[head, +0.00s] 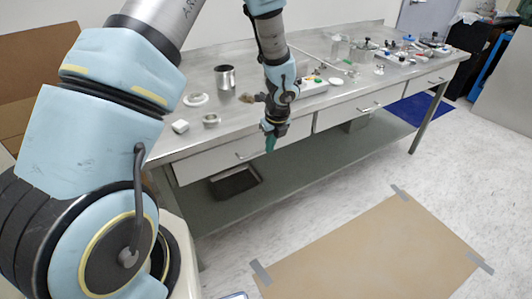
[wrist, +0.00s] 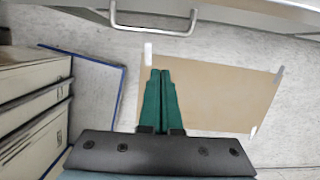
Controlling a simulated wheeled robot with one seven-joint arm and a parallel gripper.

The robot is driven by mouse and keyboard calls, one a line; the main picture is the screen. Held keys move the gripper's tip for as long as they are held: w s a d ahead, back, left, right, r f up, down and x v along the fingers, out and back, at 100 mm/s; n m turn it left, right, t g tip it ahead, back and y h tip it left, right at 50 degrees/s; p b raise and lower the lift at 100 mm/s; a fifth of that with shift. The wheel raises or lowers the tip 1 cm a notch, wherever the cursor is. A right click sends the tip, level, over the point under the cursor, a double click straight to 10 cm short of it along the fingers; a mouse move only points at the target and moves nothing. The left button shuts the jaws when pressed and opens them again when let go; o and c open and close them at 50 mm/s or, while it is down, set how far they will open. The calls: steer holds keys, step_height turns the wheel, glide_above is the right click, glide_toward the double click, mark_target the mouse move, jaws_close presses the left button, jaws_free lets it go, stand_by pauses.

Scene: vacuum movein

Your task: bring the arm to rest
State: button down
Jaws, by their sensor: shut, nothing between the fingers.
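My arm reaches from the left of the head view toward the steel bench. My gripper (head: 270,143) hangs in front of the bench's drawer fronts, pointing down. In the wrist view my gripper's two green fingers (wrist: 161,75) lie side by side, shut, with nothing between them. Below them in the wrist view is open floor with a brown sheet (wrist: 225,90) taped down at its corners.
The steel bench (head: 240,115) carries a metal cup (head: 225,77), small white parts and several jars. A drawer handle (wrist: 150,30) shows close to my gripper in the wrist view. A grey lower shelf (head: 320,172) runs beneath.

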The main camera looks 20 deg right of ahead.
steer(key=v, duration=0.6)
steer(key=a+r+n, duration=0.4)
steer(key=a+n, duration=0.3)
steer(key=a, duration=0.1)
steer(key=a+r+n, duration=0.4)
steer(key=a+n, duration=0.3)
steer(key=a, duration=0.1)
steer(key=s+a+r+n, duration=0.2)
steer(key=s+a+n, duration=0.1)
steer(key=a+n, duration=0.4)
steer(key=s+a+r+n+g, duration=0.1)
steer(key=s+a+r+n, duration=0.2)
steer(key=a+n, duration=0.4)
steer(key=s+n, duration=0.1)
steer(key=n, duration=0.3)
steer(key=shift+a+n+h, duration=0.15)
steer(key=shift+n+h, duration=0.15)
steer(key=shift+h, duration=0.1)
steer(key=shift+s+r, duration=0.1)
